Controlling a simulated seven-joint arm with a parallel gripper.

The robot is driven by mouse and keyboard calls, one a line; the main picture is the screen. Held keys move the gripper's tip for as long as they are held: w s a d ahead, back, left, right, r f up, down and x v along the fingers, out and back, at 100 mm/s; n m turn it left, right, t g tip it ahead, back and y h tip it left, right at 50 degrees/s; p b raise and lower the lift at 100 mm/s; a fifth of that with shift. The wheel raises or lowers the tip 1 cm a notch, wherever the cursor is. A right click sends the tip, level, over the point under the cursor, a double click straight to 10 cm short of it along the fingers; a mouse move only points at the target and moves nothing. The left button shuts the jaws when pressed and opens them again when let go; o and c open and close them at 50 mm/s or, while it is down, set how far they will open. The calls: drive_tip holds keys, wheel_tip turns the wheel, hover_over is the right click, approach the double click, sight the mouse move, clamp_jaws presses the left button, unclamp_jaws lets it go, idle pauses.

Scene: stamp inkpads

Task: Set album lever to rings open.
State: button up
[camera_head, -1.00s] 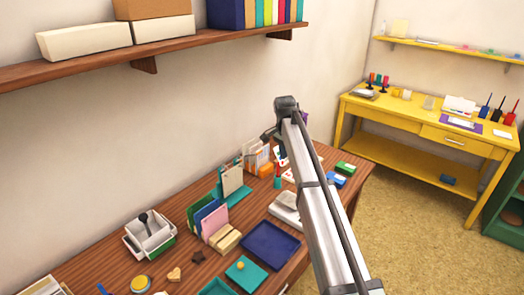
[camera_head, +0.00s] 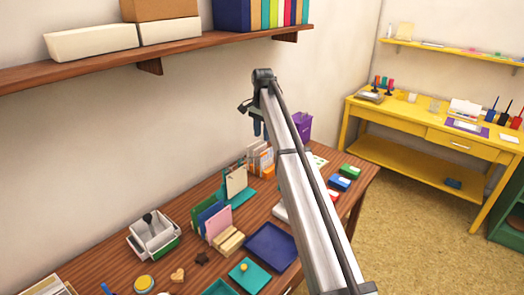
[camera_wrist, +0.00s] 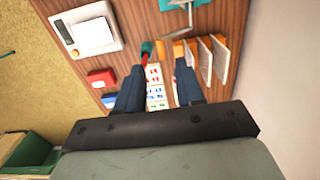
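My gripper (camera_head: 257,126) is raised above the far end of the brown desk. In the wrist view my gripper (camera_wrist: 158,75) is open, its two dark fingers wide apart with nothing between them. Below the fingers lies a white sheet or open album page with red, blue and green stamp marks (camera_wrist: 154,76), partly hidden by the gripper. Part of it also shows in the head view (camera_head: 318,161). A teal stick with a red part (camera_wrist: 147,49) is beside the left fingertip. I cannot make out the album lever or its rings.
Upright card holders (camera_head: 260,158), a teal stand (camera_head: 236,184), a purple container (camera_head: 303,125) and green (camera_head: 349,171) and blue (camera_head: 339,181) inkpads crowd the desk's far end. A blue tray (camera_head: 272,246) lies nearer. A wall shelf (camera_head: 150,55) hangs above.

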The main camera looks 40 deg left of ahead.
wheel_tip(320, 180, down, 8)
drive_tip(key=shift+f, duration=0.1)
idle(0.4)
drive_tip(key=shift+c, duration=0.4)
clamp_jaws()
drive_tip(key=shift+a, duration=0.2)
idle(0.7)
